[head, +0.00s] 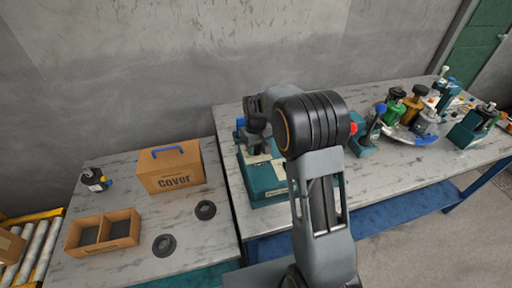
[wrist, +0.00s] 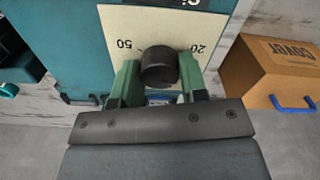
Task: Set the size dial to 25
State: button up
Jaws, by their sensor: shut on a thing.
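The size dial (wrist: 160,66) is a black round knob on a cream plate (wrist: 115,22) in the wrist view. I cannot read a pointer on the knob, and the lower plate is hidden by my gripper. In the head view the teal machine (head: 268,188) is partly hidden behind my arm.
A cardboard box marked "cover" (head: 171,168) with a blue handle stands left of the machine. A two-part tray (head: 103,232) and two dark rings (head: 205,210) lie nearby. Several bottles and tools crowd the right table, around a green one (head: 391,108).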

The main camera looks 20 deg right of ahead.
aim_at(256, 147)
jog(key=o, duration=0.9)
notch_tip(256, 147, up, 14)
jog(key=shift+f, duration=0.1)
dwell(0.6)
